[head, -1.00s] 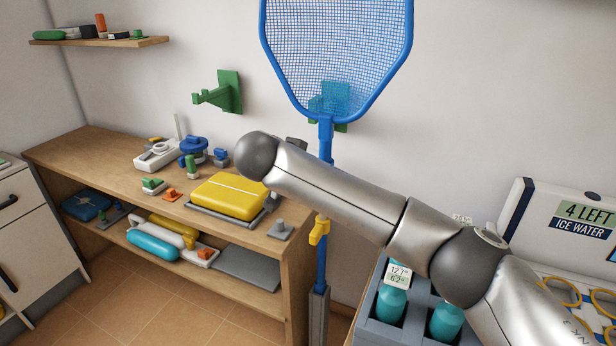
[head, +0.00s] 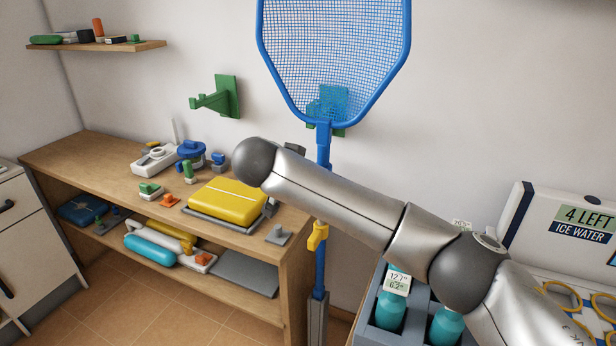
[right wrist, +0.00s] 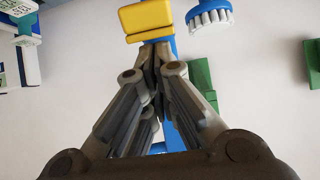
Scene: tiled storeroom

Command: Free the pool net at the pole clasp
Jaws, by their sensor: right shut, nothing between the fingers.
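The pool net (head: 335,55) stands upright against the wall, a blue mesh head on a blue pole (head: 320,272). A yellow clasp (head: 317,236) sits on the pole below my forearm, and it also shows in the right wrist view (right wrist: 146,18). My right arm crosses in front of the pole and hides its middle part. In the right wrist view my right gripper (right wrist: 156,58) is shut and empty, its fingertips just beside the yellow clasp; contact cannot be told. My left gripper is not in view.
Green wall brackets (head: 216,97) are beside and behind the net. A wooden bench (head: 105,165) with a yellow case (head: 228,198) stands left of the pole. A bottle crate (head: 368,318) and a white sign box (head: 530,215) stand at the right.

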